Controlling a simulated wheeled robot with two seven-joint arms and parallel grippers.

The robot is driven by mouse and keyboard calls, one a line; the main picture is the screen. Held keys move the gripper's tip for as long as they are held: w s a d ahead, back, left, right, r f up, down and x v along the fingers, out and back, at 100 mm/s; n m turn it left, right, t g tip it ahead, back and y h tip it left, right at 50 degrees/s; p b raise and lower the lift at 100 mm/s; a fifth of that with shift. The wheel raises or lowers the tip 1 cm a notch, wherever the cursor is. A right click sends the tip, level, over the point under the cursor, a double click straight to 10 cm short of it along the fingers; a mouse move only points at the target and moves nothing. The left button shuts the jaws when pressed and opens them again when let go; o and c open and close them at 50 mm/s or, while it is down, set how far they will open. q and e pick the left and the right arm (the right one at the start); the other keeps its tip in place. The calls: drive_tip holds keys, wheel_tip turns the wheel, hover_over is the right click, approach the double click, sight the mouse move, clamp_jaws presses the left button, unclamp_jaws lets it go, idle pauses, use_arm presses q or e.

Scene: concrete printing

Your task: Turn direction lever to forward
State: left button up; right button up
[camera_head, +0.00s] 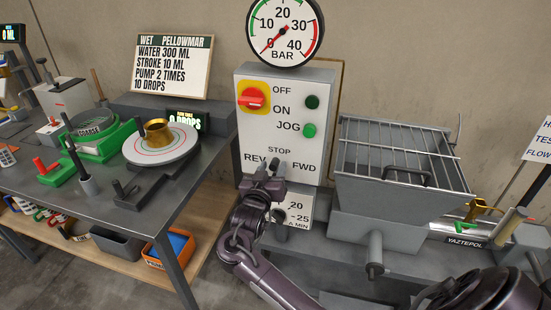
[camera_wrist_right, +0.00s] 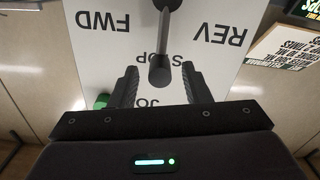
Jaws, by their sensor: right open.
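The direction lever (camera_wrist_right: 160,55) is a grey bar with a rounded end, on the white front of the control box (camera_head: 315,95). In the right wrist view, upside down, its end lies over the STOP label (camera_wrist_right: 153,58), between FWD (camera_wrist_right: 103,22) and REV (camera_wrist_right: 219,34). My right gripper (camera_head: 269,172) is at the lower front of the box, by the REV and STOP labels. Its fingers are open, one on each side of the lever's end, with gaps on both sides. In the head view the gripper hides much of the lever. My left gripper is not in view.
A pressure gauge (camera_head: 284,30) tops the box. A grated hopper (camera_head: 400,200) stands close on the right. A table (camera_head: 203,165) with a turntable stands left.

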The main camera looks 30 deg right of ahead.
sight(276, 160)
drive_tip(key=shift+p+x, duration=0.3)
drive_tip(key=shift+x, duration=1.6)
clamp_jaws()
